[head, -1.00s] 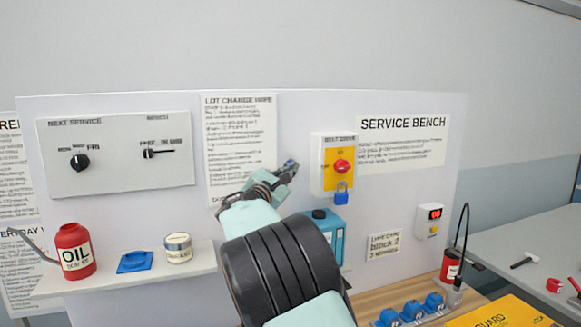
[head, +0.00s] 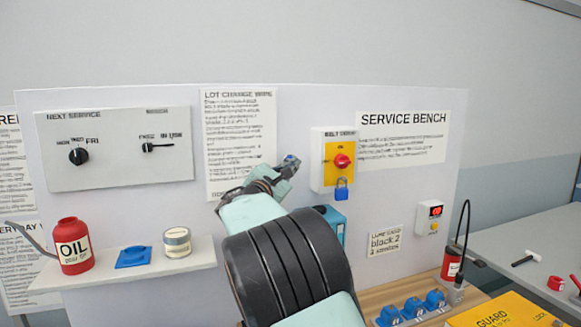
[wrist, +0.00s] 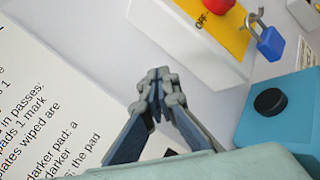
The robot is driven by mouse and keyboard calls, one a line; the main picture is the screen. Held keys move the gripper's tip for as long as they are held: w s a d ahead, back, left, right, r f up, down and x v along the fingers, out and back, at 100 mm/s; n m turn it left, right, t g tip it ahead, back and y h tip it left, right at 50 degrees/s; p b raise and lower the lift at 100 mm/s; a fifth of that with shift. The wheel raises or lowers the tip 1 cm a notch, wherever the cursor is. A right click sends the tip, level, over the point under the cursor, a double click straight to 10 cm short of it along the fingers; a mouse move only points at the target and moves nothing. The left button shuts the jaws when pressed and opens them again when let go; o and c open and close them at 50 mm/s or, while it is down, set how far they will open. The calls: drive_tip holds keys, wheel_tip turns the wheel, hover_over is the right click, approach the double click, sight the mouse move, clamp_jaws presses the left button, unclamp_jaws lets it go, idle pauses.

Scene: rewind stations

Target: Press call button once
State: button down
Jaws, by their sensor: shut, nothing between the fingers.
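A small white box (head: 429,216) with a red display and a round yellow button (head: 434,227) is on the panel at the right; its label is too small to read, so I cannot tell if this is the call button. My gripper (head: 291,160) is in front of the panel, between the lot change sheet (head: 240,130) and the belt drive switch box (head: 317,160), well to the left of the yellow button. In the wrist view my gripper (wrist: 155,82) is shut and empty. The yellow button is out of the wrist view.
A red knob (head: 341,160) and a blue padlock (head: 342,188) are on the switch box close to my gripper. Blue pieces (head: 412,308) and a red bottle (head: 451,264) are on the bench.

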drive_tip(key=shift+s, duration=0.1)
drive_tip(key=shift+s+d+b, duration=0.35)
drive_tip(key=shift+s+b, duration=0.4)
drive_tip(key=shift+b, duration=0.05)
drive_tip(key=shift+s+d+b, duration=0.3)
drive_tip(key=shift+s+b, duration=0.5)
drive_tip(key=shift+b, duration=0.05)
drive_tip(key=shift+s+d+b, duration=0.35)
drive_tip(key=shift+s+b, duration=0.4)
drive_tip(key=shift+b, duration=0.05)
